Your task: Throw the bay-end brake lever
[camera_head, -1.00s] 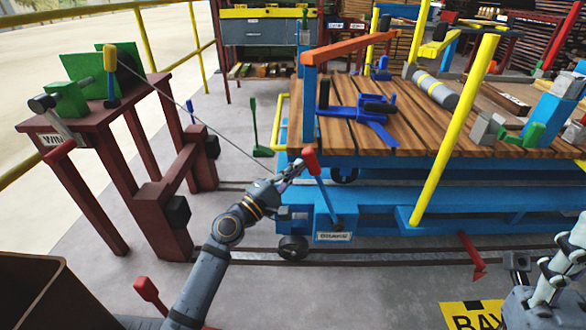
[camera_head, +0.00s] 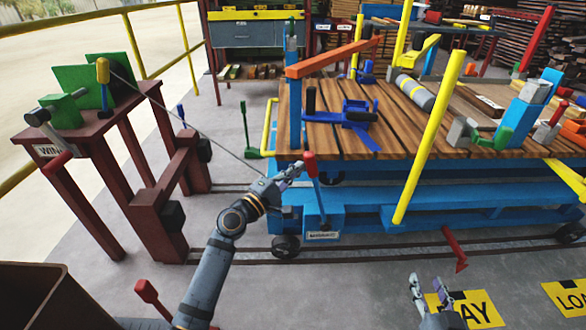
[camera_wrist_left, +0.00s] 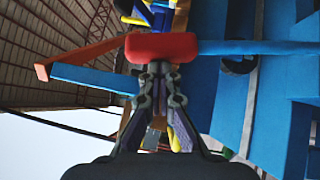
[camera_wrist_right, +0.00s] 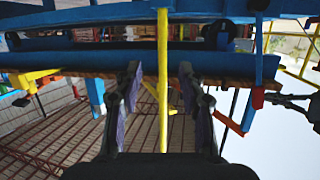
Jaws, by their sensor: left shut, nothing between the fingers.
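A lever with a red grip (camera_head: 310,163) and a blue shaft (camera_head: 316,192) stands at the left end of the blue cart, above a small label (camera_head: 323,235) too small to read surely. It leans slightly left. My left gripper (camera_head: 295,170) is shut and empty, with its fingertips against or very near the left side of the grip. In the left wrist view the red grip (camera_wrist_left: 161,47) lies across the closed fingertips. My right gripper (camera_head: 427,283) is open and empty above the floor in front of the cart; its parted fingers (camera_wrist_right: 160,75) show in the right wrist view.
The blue cart has a plank deck (camera_head: 350,140), an orange bar (camera_head: 333,57) and a leaning yellow post (camera_head: 428,137). A dark red winch stand (camera_head: 158,220) is at left, with a cable running toward the cart. A red lever (camera_head: 454,248) hangs low in front.

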